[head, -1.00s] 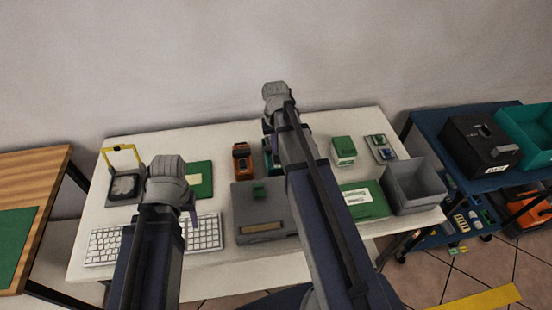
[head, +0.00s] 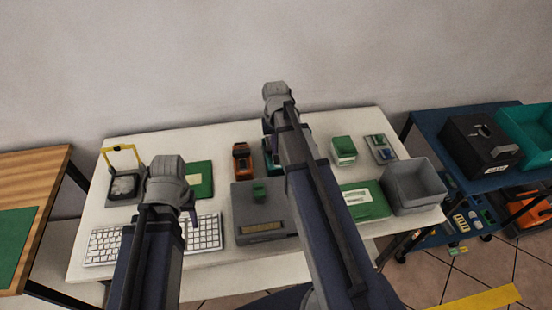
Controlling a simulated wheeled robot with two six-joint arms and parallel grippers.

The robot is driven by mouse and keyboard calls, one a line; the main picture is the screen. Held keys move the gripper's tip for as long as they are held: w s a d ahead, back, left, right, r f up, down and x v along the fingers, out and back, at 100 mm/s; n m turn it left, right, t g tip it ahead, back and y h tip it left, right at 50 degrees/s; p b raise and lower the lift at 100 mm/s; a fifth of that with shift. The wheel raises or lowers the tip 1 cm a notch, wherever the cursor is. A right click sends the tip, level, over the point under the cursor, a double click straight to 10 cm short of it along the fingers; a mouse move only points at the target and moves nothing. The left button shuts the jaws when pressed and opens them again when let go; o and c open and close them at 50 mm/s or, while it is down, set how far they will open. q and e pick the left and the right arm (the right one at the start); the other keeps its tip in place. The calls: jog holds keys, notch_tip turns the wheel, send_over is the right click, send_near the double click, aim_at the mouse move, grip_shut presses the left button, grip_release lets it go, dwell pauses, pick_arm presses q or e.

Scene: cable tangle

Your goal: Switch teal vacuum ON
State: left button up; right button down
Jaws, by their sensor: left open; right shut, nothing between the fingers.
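A small teal device (head: 268,161), which looks like the teal vacuum, stands towards the back of the white table, right of an orange-and-black device. My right arm covers much of it, and I cannot make out its switch. My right gripper (head: 268,135) is shut and empty above and just behind the teal device; its fingers are mostly hidden by my wrist, and I cannot tell whether they touch it. My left gripper (head: 191,208) is open and empty over the table by the keyboard, well left of the teal device.
The orange-and-black device (head: 242,158) stands close left of the teal one. A grey box (head: 260,222) lies in front. A green-and-white box (head: 343,150) and a grey bin (head: 414,186) stand right. A keyboard (head: 104,246) and yellow-framed device (head: 124,186) are left.

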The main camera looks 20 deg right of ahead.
aim_at(276, 156)
pick_arm(q)
jog(key=shift+f+b, duration=0.9)
pick_arm(e)
jog(key=shift+f, duration=0.9)
notch_tip(276, 156, up, 7)
jog(key=p, duration=0.7)
pick_arm(q)
notch_tip(276, 156, up, 7)
jog(key=shift+s, duration=0.1)
pick_arm(e)
jog(key=shift+s, duration=0.1)
